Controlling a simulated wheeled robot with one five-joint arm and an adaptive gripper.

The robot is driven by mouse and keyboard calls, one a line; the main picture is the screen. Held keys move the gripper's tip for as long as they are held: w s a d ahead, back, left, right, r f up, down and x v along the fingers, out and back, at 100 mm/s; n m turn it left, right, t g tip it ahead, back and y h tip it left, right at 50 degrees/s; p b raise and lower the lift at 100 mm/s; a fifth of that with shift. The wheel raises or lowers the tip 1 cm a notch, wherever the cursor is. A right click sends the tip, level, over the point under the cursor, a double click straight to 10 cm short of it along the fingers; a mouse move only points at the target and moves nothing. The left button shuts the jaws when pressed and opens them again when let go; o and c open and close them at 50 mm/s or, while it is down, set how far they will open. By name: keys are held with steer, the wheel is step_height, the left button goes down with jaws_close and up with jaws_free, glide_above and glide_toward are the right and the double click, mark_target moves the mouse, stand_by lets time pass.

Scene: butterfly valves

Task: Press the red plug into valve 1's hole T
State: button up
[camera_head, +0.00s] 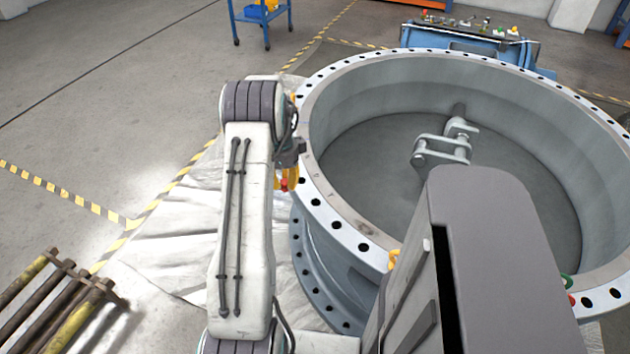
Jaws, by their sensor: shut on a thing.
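A large grey butterfly valve (318,205) fills the right half of the view, with a ring of dark holes around its pale top flange. Faint marks stand beside some holes on the left of the flange; I cannot read clearly which hole is T. My gripper (287,181), with yellow fingers, is at the left outer edge of the flange, partly hidden by my own arm. It is shut on the red plug (284,186), a small red bit showing between the fingers. The plug appears just left of the flange rim; its height against the rim is unclear.
Inside the valve a grey bracket (440,150) sticks up. A yellow ring (393,258) and a green ring (567,281) with a red piece (571,299) sit at the flange. A blue bench (470,38) stands behind, a blue cart (262,18) upper left, pipes (60,305) lower left.

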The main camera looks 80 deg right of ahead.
mark_target(316, 198)
steer(key=s+d+r+m, duration=0.1)
steer(key=s+m, duration=0.3)
steer(key=s, duration=0.5)
steer(key=shift+w+f+b, duration=0.15)
steer(key=shift+f+b, duration=2.1)
steer(key=shift+f, duration=0.45)
steer(key=shift+f+b, duration=0.8)
steer(key=shift+f, duration=0.45)
steer(key=shift+f, duration=0.15)
steer(key=o, duration=1.4)
steer(key=shift+o, duration=0.2)
steer(key=shift+r, duration=0.3)
steer(key=shift+r+p, duration=2.05)
steer(key=shift+r, duration=0.8)
